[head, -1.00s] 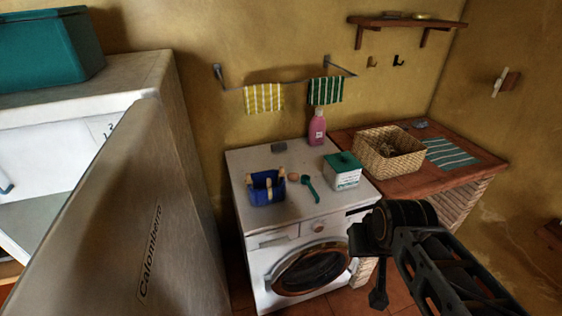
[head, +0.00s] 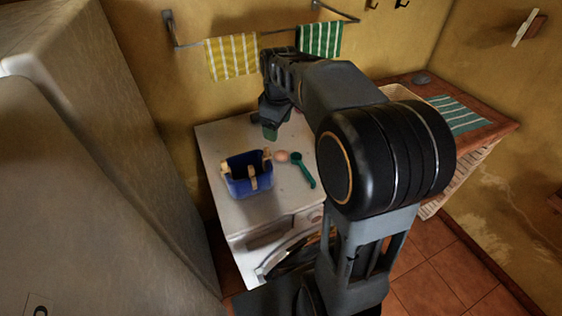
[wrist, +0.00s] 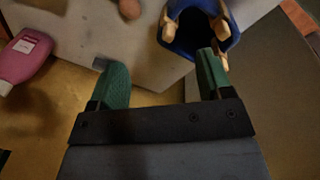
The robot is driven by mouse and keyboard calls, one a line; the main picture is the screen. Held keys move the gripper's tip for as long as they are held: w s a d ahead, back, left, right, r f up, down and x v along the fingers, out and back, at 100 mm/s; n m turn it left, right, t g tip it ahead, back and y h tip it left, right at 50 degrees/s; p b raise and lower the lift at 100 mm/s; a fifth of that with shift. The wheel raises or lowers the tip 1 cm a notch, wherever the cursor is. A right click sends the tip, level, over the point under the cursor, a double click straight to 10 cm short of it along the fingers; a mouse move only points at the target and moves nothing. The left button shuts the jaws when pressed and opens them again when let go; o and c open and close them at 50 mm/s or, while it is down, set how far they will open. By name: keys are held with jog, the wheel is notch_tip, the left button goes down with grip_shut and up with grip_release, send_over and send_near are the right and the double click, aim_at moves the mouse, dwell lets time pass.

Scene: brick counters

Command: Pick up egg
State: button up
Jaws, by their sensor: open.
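The egg (head: 282,156) is small and brown. It lies on top of the white washing machine (head: 221,150), between a blue clothespin basket (head: 239,186) and a green spoon (head: 306,172). In the wrist view the egg (wrist: 130,8) is cut by the top edge, and the blue basket (wrist: 190,42) is at its right. My gripper (head: 270,132) has green fingertips and is above the back of the machine, behind the egg and apart from it. In the wrist view my gripper (wrist: 163,78) is open, with nothing between its fingers.
Yellow (head: 232,57) and green (head: 320,40) striped towels hang on the wall behind. My arm covers the machine's right side.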

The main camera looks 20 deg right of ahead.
aim_at(281, 152)
jog(key=w+d+f+n+b, duration=0.1)
jog(key=w+f, duration=0.1)
jog(key=f, duration=0.3)
jog(key=w+d+f+n+g, duration=0.1)
jog(key=w+d+f+n, duration=0.1)
jog(key=f, duration=0.3)
jog(key=w+d+f+n+b, duration=0.1)
jog(key=w+f, duration=0.3)
jog(key=f, duration=0.1)
jog(key=shift+w+d+f+n+g+b, duration=0.1)
jog(key=shift+d+f+n+g+b, duration=0.2)
jog(key=shift+d+n, duration=0.1)
jog(key=shift+w+f, duration=0.1)
jog(key=shift+f, duration=2.9)
jog(key=c, duration=0.7)
